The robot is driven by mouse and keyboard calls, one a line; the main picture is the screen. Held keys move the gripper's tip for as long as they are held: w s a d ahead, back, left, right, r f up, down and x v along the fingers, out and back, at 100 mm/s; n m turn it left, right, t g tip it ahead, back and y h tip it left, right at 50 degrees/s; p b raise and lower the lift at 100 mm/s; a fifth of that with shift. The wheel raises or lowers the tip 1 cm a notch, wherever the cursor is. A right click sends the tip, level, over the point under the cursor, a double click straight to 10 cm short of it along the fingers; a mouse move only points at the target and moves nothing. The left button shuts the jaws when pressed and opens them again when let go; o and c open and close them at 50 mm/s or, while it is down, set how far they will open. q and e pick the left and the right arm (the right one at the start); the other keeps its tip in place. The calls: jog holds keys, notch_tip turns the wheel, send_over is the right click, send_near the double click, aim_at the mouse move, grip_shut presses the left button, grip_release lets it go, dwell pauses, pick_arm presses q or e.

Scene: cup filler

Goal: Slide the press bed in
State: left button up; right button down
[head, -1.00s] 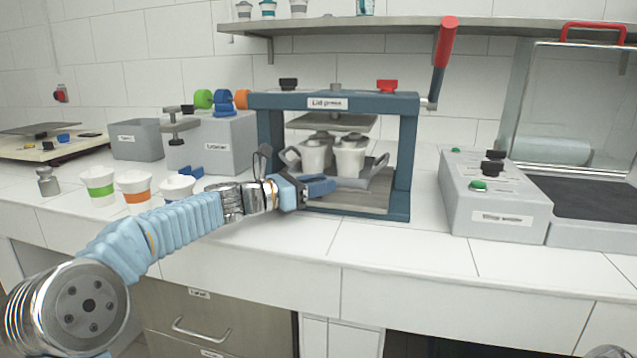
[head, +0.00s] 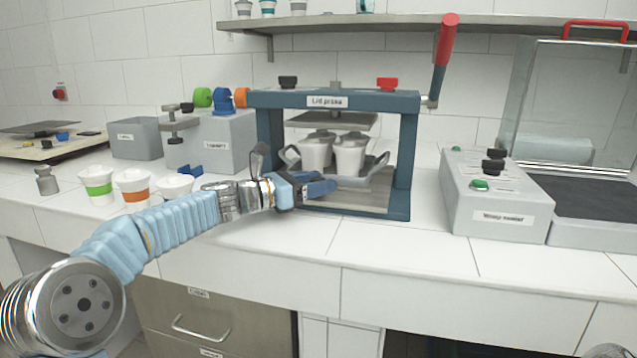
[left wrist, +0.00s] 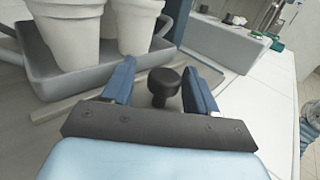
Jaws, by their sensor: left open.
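The blue-framed lid press (head: 404,150) stands on the counter. Its press bed (head: 350,202) is a flat grey plate low between the posts. A grey tray (head: 372,180) with raised handles sits there, holding two white cups (head: 315,153) (head: 349,157) below the raised pressing plate (head: 335,121). My left gripper (head: 326,187) is at the front left of the press. In the left wrist view, its open fingers (left wrist: 160,78) are on either side of a black knob (left wrist: 164,82), with gaps visible. The tray (left wrist: 85,75) lies just beyond the fingers. My right gripper is not in view.
The press's red lever (head: 447,42) points up. Several striped cups (head: 135,190) stand left on the counter, near a grey labelled machine (head: 235,145). A grey control box (head: 495,200) stands right. The counter front right of the press is clear.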

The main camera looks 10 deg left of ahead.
pick_arm(q)
jog(key=b+v, duration=0.1)
jog(key=v, duration=1.2)
jog(key=shift+s+a+b, duration=0.1)
jog(key=shift+s+b, duration=0.05)
jog(key=shift+b, duration=0.2)
